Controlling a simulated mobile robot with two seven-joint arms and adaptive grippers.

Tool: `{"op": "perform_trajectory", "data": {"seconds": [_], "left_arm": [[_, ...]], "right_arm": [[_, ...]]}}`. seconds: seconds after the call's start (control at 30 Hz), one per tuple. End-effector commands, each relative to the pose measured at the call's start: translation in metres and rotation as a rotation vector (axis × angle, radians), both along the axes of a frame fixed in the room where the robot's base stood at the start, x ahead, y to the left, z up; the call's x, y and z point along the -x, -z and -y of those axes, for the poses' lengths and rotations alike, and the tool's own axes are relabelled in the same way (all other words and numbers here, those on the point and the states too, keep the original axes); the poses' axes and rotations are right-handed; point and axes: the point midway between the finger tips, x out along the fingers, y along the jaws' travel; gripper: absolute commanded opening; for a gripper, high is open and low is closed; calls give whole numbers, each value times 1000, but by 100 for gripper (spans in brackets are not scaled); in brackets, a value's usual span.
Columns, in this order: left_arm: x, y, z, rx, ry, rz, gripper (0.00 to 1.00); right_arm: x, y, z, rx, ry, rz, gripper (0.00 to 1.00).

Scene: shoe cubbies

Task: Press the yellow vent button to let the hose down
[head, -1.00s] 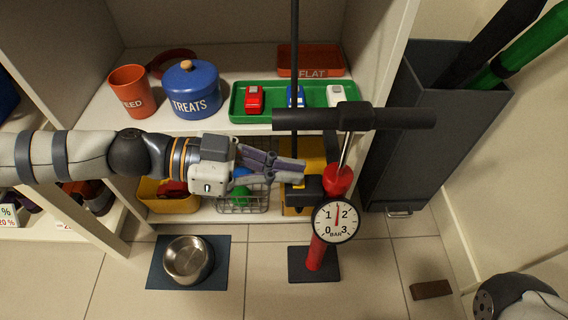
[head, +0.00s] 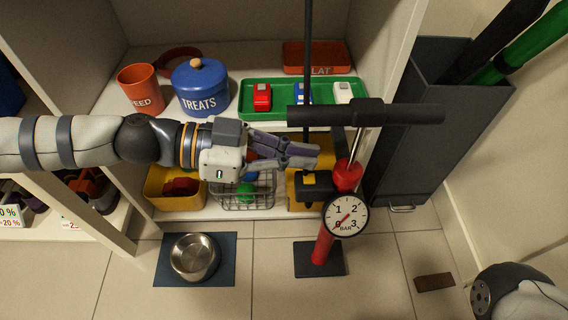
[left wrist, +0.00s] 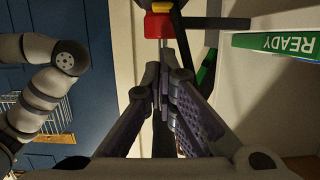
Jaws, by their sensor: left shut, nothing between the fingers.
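The red floor pump (head: 323,243) stands upright on a dark base plate, with a black T-handle (head: 390,113) on top. Its round white gauge (head: 345,215) has a red needle pointing to the lower left, near 0. The yellow vent button (head: 309,179) sits on a black block left of the pump's red top; a yellow part also shows at the top of the left wrist view (left wrist: 167,5). My left gripper (head: 316,157) is shut and empty, its fingertips just above the button in the picture and seemingly apart from it. I cannot make out the hose for certain. My right gripper is out of view.
A thin dark upright (head: 307,60) passes close by my left fingertips. Behind are shelves with a green tray (head: 300,112) of toy cars, a blue treats jar (head: 200,87) and a yellow bin (head: 178,205). A steel bowl (head: 193,257) is on the floor. A dark bin (head: 425,150) stands right.

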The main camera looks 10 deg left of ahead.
Motion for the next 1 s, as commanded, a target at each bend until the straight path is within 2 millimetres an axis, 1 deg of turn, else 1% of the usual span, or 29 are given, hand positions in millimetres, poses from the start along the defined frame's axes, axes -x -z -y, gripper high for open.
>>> {"op": "perform_trajectory", "data": {"seconds": [0.03,0.2,0.3,0.4,0.5,0.6,1.0], "left_arm": [[2,-7,-13,-2,-6,3,0],[13,-15,-53,-1,-5,3,0],[18,-20,-71,0,-4,3,0],[21,-24,-85,1,-3,4,0],[24,-26,-92,2,-1,5,0],[24,-27,-94,2,0,5,0],[24,-27,-94,3,0,5,0]], "right_arm": [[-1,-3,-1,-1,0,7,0],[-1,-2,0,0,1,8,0],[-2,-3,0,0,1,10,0],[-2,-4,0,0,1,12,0],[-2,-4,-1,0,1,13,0],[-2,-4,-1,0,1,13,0],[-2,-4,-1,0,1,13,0]]}}
